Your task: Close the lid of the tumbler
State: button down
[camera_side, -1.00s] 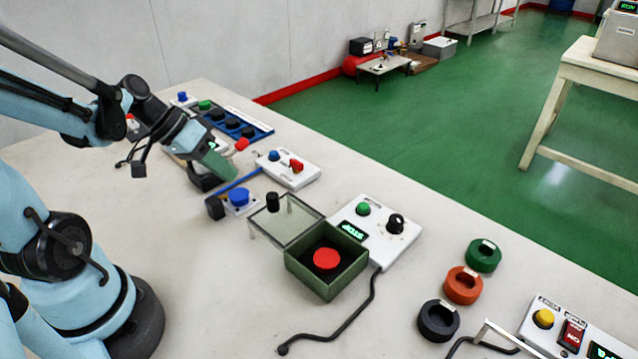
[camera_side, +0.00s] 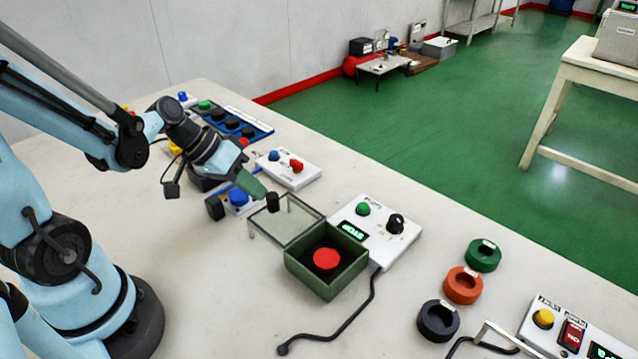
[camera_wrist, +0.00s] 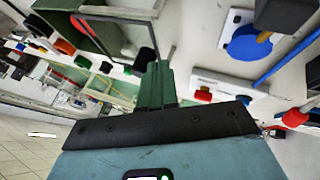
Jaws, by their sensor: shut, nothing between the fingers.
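The tumbler is a green open-topped box (camera_side: 297,275) with a red round piece (camera_side: 326,259) inside it. Its clear lid (camera_side: 287,222) is swung open to the box's back left, with a black knob (camera_side: 273,202) on it. My gripper (camera_side: 262,194) is shut and empty, its green fingers just behind and left of the knob; I cannot tell whether they touch it. In the wrist view the shut fingers (camera_wrist: 157,85) show at the centre, with the green box (camera_wrist: 75,30) at the upper left.
A white control panel (camera_side: 405,238) with a green button and black dial adjoins the box's right. A blue button unit (camera_side: 238,197) stands left of the lid. A white panel with a red switch (camera_side: 296,166) lies behind. Black, orange and green rings (camera_side: 463,286) lie to the right.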

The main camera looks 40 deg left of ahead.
aim_at(294, 235)
jog(key=d, duration=1.1)
dwell(0.3)
jog(key=a, duration=0.4)
jog(key=shift+s+a, duration=0.25)
jog(key=shift+s, duration=0.15)
jog(key=a+r+m+t+y, duration=0.1)
jog(key=a+r+y, duration=0.3)
jog(key=r, duration=0.3)
jog(key=shift+s+r+y, duration=0.15)
jog(key=shift+s+y, duration=0.15)
jog(key=shift+s, duration=0.15)
dwell(0.6)
